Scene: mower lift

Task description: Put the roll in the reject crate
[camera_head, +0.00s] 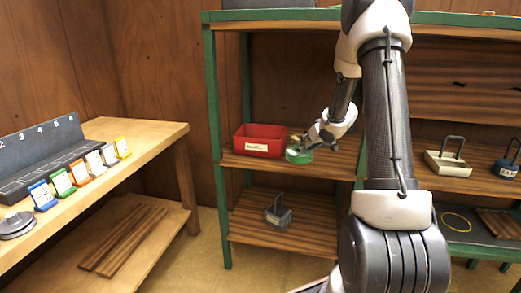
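The red crate (259,151) stands on the middle shelf of the green-framed rack, with a white label on its front that is too small to read surely. A green roll (295,157) is just right of the crate, at the shelf's front edge. My gripper (305,148) is at the roll, above and to its right, and hides part of it. Whether the fingers grip the roll, or whether it rests on the shelf, cannot be made out.
My arm covers the rack's centre. A grey weight with a handle (278,213) sits on the shelf below. More handled weights (447,163) stand at right. The left bench (150,137) holds coloured cards and a grey numbered rack. A small yellowish item (294,138) lies behind the roll.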

